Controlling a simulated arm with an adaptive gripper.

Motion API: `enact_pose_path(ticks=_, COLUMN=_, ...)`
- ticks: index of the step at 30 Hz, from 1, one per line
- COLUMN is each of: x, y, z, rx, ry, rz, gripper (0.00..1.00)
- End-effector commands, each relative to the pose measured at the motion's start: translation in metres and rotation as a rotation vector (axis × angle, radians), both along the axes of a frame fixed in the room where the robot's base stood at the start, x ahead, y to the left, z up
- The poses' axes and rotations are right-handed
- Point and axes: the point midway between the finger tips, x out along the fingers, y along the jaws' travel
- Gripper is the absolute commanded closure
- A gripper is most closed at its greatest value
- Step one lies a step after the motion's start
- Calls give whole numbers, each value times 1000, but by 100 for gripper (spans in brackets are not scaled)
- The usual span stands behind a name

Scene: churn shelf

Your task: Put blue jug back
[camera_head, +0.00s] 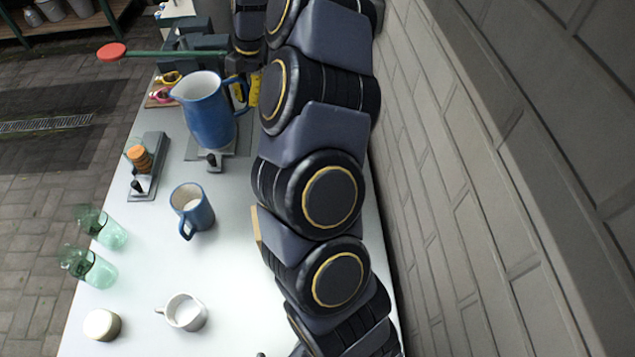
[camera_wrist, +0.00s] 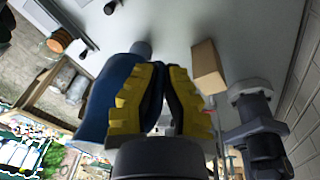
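The large blue jug (camera_head: 205,112) has a white inside and appears upright, in front of or over a grey plate on the table. Its handle faces right, toward my gripper (camera_head: 253,90). The yellow fingers are at the handle and look closed around it. In the wrist view the jug's blue side (camera_wrist: 98,100) lies along the left finger of my gripper (camera_wrist: 163,78). The fingers hide most of the handle. I cannot tell for certain whether the jug's base touches anything.
A smaller blue jug (camera_head: 192,212), a white cup (camera_head: 185,312), a round lidded pot (camera_head: 102,325) and two green glasses (camera_head: 90,266) stand nearer. A tan box (camera_wrist: 207,66) is beside my arm. A red disc on a green bar (camera_head: 111,52) sticks out left. A brick wall runs along the right.

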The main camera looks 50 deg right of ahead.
Motion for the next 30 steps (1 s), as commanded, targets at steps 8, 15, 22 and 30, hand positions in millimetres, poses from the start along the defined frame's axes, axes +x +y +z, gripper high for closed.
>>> enact_pose_path(ticks=8, x=2, y=0, z=-42, rx=4, ry=8, rz=-1, gripper=100)
enact_pose_path(ticks=15, x=1, y=0, z=-93, rx=4, ry=12, rz=-2, gripper=100)
enact_pose_path(ticks=22, x=0, y=-3, z=-125, rx=2, ry=8, rz=-3, gripper=100)
enact_pose_path(ticks=30, x=-35, y=-40, z=-126, rx=0, ry=1, rz=-10, gripper=100)
